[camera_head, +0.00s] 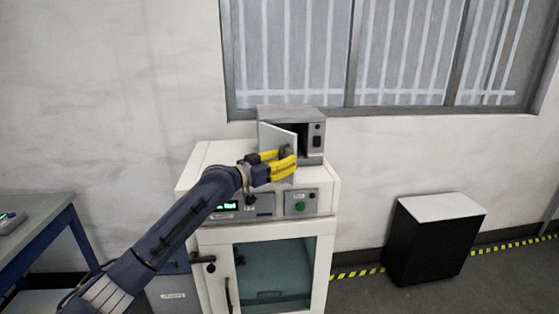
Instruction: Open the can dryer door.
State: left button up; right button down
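The can dryer (291,114) is a small grey box on top of a white cabinet. Its light grey door (275,137) is swung part way open toward the left, and a dark gap shows behind it on the right. My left gripper (291,160), with yellow fingers, is at the door's free edge and overlaps its lower part. The fingers look spread a little apart. I cannot tell whether they touch the door. My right gripper is not in view.
The white cabinet (320,235) has a glass door, a green button and a small display. A black box with a pale top (442,206) stands on the floor at right. A blue-framed table (35,212) is at left. A barred window is behind.

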pick_arm(q)
jog(key=shift+s+a, duration=0.1)
jog(key=shift+a, duration=0.1)
jog(key=v, duration=1.1)
jog(key=shift+s+a, duration=0.2)
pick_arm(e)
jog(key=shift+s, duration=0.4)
